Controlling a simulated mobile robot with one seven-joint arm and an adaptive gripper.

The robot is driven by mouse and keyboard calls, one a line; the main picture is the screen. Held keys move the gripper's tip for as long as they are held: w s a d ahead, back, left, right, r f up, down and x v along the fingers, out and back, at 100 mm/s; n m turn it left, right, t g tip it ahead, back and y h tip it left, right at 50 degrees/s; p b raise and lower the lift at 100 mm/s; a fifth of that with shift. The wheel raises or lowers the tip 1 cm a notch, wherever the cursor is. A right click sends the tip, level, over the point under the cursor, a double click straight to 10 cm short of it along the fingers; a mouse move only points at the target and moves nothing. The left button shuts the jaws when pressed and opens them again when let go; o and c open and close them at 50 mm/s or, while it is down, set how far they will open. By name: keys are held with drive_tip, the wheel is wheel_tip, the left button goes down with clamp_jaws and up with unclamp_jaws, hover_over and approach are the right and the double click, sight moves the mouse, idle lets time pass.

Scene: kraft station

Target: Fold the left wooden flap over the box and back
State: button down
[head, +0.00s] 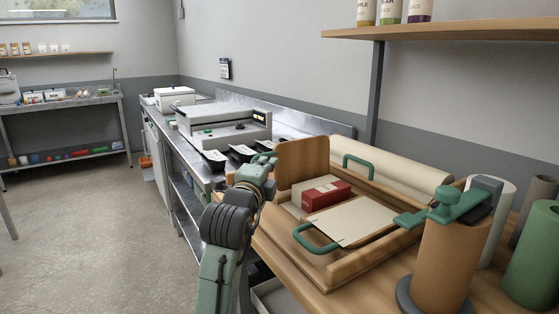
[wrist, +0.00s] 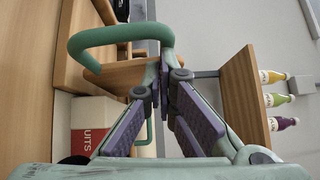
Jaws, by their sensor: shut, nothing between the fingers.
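The left wooden flap (head: 303,163) stands upright at the left end of the wooden frame (head: 330,282). The box (head: 327,196), red and white with printed lettering, lies beside it and also shows in the wrist view (wrist: 92,112). My gripper (head: 264,159) is on the flap's left side, at about its height. In the wrist view my gripper (wrist: 168,75) is shut and empty, its fingertips close to a green handle (wrist: 108,36) and wood (wrist: 120,76) behind it. I cannot tell whether the fingers touch the handle.
A pale panel (head: 350,224) with a green handle (head: 310,242) lies in front of the box. Another green handle (head: 358,162) stands at the back, by a paper roll (head: 400,167). A bottle shelf (head: 440,27) hangs above.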

sight(256, 158)
drive_tip(key=shift+w+a+r+n+g+p, duration=0.35)
drive_tip(key=shift+w+r+n+g+p, duration=0.05)
drive_tip(key=shift+r+p, duration=0.2)
drive_tip(key=shift+n+g, duration=0.7)
drive_tip(key=shift+g, duration=0.1)
drive_tip(key=w+a, duration=0.1)
drive_tip(key=w+a+f+p, duration=0.1)
drive_tip(key=w, duration=0.1)
drive_tip(key=shift+w+a, duration=0.2)
drive_tip(key=shift+a, duration=0.1)
drive_tip(key=shift+w+a+f, duration=0.15)
drive_tip(key=shift+w+a, duration=0.3)
drive_tip(key=shift+w, duration=0.15)
drive_tip(key=shift+n+g, duration=0.6)
drive_tip(key=w+a+f, duration=0.2)
drive_tip(key=w, duration=0.1)
drive_tip(key=shift+w+a+f, duration=0.2)
drive_tip(key=shift+f, duration=0.1)
drive_tip(key=shift+w+a+f+g, duration=0.1)
drive_tip(key=shift+w+f+g, duration=0.1)
drive_tip(key=shift+f+g, duration=0.15)
drive_tip(key=shift+w+a+f+n+b, duration=0.2)
drive_tip(key=shift+w+a+f, duration=0.1)
drive_tip(key=shift+f, duration=0.3)
drive_tip(key=shift+w+a+f+n+b, duration=0.15)
drive_tip(key=shift+w+f, duration=0.1)
drive_tip(key=shift+f, duration=0.4)
